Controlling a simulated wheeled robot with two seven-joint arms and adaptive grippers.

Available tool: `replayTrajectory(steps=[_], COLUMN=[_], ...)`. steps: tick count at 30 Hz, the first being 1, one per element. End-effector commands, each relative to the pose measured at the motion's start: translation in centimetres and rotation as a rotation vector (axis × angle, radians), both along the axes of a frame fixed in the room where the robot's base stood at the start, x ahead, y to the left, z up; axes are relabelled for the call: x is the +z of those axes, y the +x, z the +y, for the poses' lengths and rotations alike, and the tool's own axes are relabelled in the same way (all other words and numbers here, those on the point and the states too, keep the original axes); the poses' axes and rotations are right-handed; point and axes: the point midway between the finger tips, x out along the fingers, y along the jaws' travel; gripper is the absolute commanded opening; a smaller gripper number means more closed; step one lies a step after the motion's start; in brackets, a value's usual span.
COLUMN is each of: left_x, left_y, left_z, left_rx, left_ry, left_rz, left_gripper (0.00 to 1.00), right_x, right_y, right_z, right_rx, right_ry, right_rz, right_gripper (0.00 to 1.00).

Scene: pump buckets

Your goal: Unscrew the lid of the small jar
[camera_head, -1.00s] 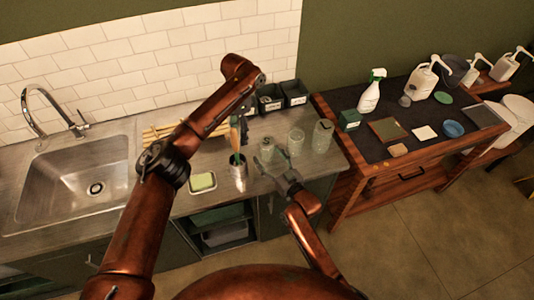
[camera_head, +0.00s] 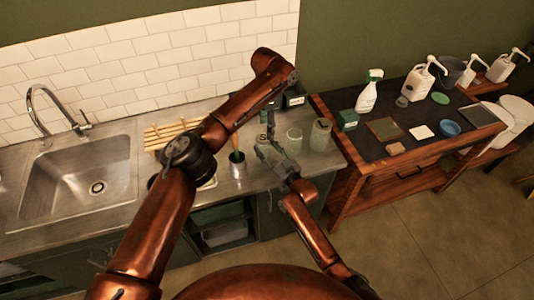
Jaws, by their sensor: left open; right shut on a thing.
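The small jar is the leftmost of a row of glass jars on the steel counter (camera_head: 120,135). It is almost fully hidden behind my grippers, and I cannot make out its lid. My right gripper (camera_head: 268,147) is shut on the small jar from the front right. My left gripper (camera_head: 270,136) points down just above the small jar, with its jaws open. I cannot tell whether its fingers touch the lid.
Two larger glass jars, a middle one (camera_head: 294,140) and a taller one (camera_head: 320,134), stand close to the right. A metal cup (camera_head: 237,167) with a brush stands to the left. A sink (camera_head: 80,185) is at the far left. A wooden table (camera_head: 330,125) adjoins on the right.

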Motion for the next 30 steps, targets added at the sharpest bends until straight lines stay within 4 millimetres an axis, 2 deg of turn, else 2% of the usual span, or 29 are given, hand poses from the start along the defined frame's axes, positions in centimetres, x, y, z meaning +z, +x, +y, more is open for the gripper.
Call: replayTrajectory(steps=[1, 9, 20, 23, 30], left_x=[0.1, 0.1, 0.1, 0.1, 0.1], left_y=[0.0, 0.0, 0.0, 0.0, 0.0], left_z=[0.0, 0.1, 0.1, 0.1, 0.1], left_rx=[0.0, 0.001, 0.001, 0.001, 0.001], left_ry=[0.0, 0.0, 0.0, 0.0, 0.0], left_rz=[-0.001, 0.0, 0.0, 0.0, 0.0], left_gripper=[0.53, 0.53, 0.53, 0.53, 0.53], right_x=[0.1, 0.1, -0.1, -0.2, -0.2], right_y=[-0.1, 0.0, -0.5, -1.6, -5.8], right_z=[0.1, 0.1, -0.3, -1.1, -3.8], right_rx=[0.001, 0.001, 0.0, 0.0, 0.0], right_ry=[0.001, 0.0, -0.001, -0.001, -0.002], right_rz=[-0.002, 0.0, 0.001, 0.002, 0.002], right_gripper=[0.46, 0.64, 0.64, 0.64, 0.64])
